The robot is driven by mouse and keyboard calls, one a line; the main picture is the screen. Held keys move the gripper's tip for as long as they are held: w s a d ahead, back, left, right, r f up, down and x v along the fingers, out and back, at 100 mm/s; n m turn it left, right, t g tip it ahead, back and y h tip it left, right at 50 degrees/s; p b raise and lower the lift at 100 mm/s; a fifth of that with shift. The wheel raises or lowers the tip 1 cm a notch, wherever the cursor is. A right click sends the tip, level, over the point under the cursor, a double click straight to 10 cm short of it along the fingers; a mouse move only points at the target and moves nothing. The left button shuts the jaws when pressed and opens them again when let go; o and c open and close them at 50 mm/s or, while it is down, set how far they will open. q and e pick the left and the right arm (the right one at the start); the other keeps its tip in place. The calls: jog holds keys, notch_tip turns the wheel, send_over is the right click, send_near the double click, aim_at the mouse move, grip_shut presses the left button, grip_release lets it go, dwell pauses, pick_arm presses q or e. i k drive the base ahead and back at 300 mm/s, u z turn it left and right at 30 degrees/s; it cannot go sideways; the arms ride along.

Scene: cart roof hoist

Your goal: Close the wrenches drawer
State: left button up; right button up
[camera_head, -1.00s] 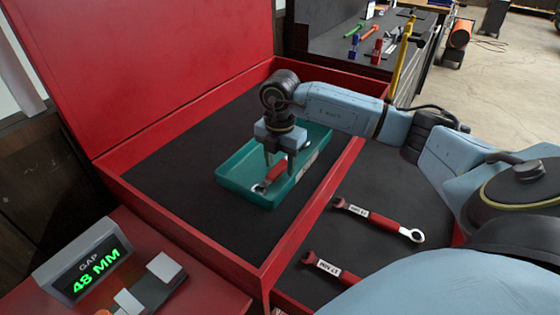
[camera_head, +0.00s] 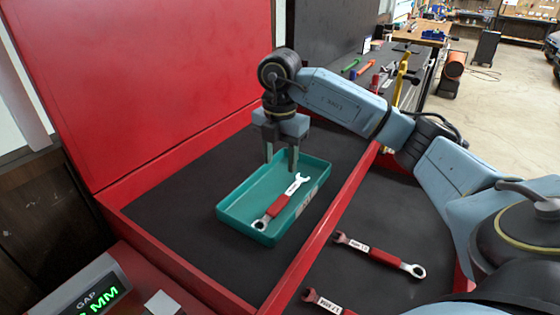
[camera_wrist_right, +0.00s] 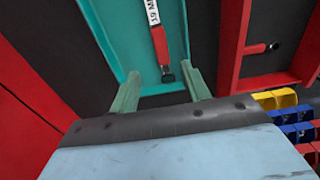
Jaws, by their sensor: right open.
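An open drawer (camera_head: 405,215) with a dark floor and red walls extends at the lower right of the head view. In it lie a red-handled wrench (camera_head: 383,256) and a second wrench (camera_head: 318,301), partly cut off by the frame. Left of it, a teal tray (camera_head: 238,200) stands on the dark top of the red chest. A red-handled wrench (camera_head: 278,206) lies in the tray; it also shows in the right wrist view (camera_wrist_right: 158,42). My right gripper (camera_head: 282,160) is open and empty above the tray's far part. My left gripper is not in view.
The red lid (camera_head: 150,80) stands open at the left. A gap display (camera_head: 92,300) is at the lower left, partly cut off. A dark bench (camera_head: 395,75) with several coloured tools stands behind. Concrete floor is open at the upper right.

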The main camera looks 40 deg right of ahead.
aim_at(390, 212)
jog(key=k, duration=0.5)
jog(key=u, duration=1.55)
jog(key=k, duration=0.6)
jog(key=z, duration=3.5)
